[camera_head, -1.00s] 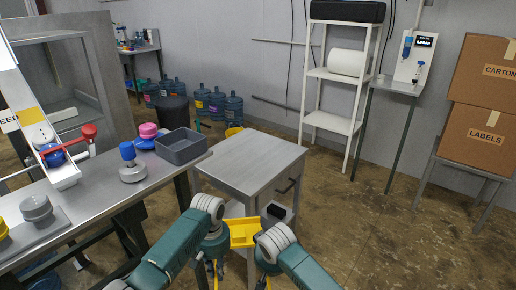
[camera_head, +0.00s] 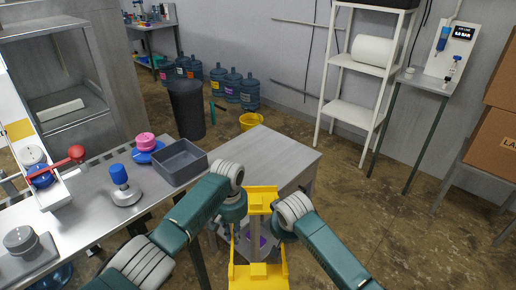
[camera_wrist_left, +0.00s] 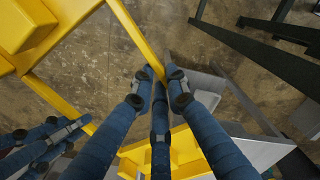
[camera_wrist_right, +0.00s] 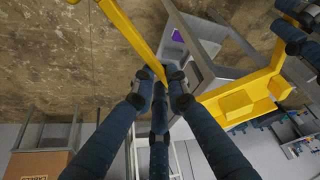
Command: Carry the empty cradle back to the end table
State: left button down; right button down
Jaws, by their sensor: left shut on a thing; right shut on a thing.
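The yellow cradle (camera_head: 258,272) is in front of me in the head view, between my two arms, with no jug visible in it. My left gripper (camera_wrist_left: 163,88) is shut on one yellow bar of it in the left wrist view. My right gripper (camera_wrist_right: 162,86) is shut on another yellow bar in the right wrist view. The arms hide part of the cradle in the head view. A small grey-topped table (camera_head: 265,150) stands just beyond the cradle; I cannot tell whether this is the end table.
A steel bench (camera_head: 95,205) on the left holds a grey bin (camera_head: 180,163) and a blue-topped weight (camera_head: 122,185). A black barrel (camera_head: 186,108), a yellow bucket (camera_head: 250,121) and several blue jugs stand behind. A white rack (camera_head: 365,75) is at the back. Floor (camera_head: 410,225) is open right.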

aim_at(259, 158)
jog(key=i, duration=1.75)
